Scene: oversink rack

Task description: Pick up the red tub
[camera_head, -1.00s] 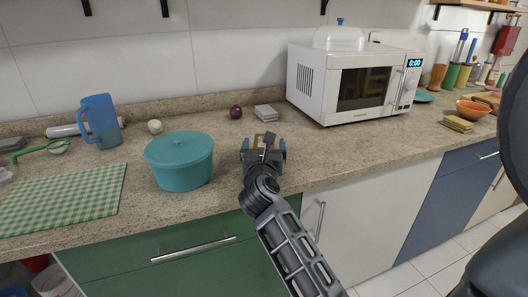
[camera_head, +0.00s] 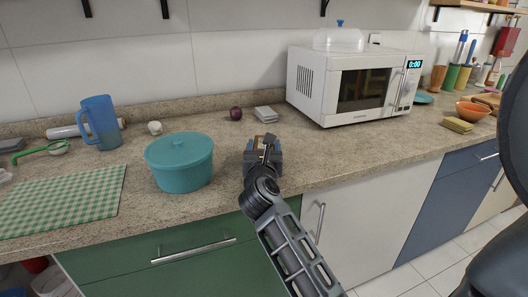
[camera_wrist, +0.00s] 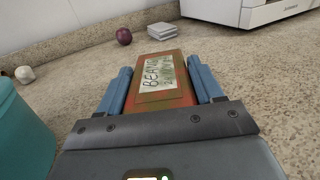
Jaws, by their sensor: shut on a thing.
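The red tub (camera_wrist: 168,99) lies between the two blue fingers of my gripper (camera_wrist: 160,75) in the wrist view. It has a white label with handwritten dark letters that seem to read "BEANS" and more. My gripper is shut on the tub, one finger against each side. In the head view my gripper (camera_head: 264,147) is low over the counter, right of the teal pot, and mostly hides the tub. I cannot tell whether the tub touches the counter.
A teal lidded pot (camera_head: 180,164) stands close on the left, with a green checked cloth (camera_head: 62,198) and a blue jug (camera_head: 98,122) beyond. A dark red onion (camera_head: 236,113), a grey stack (camera_head: 265,113) and a white microwave (camera_head: 355,85) are behind. Counter right of my gripper is clear.

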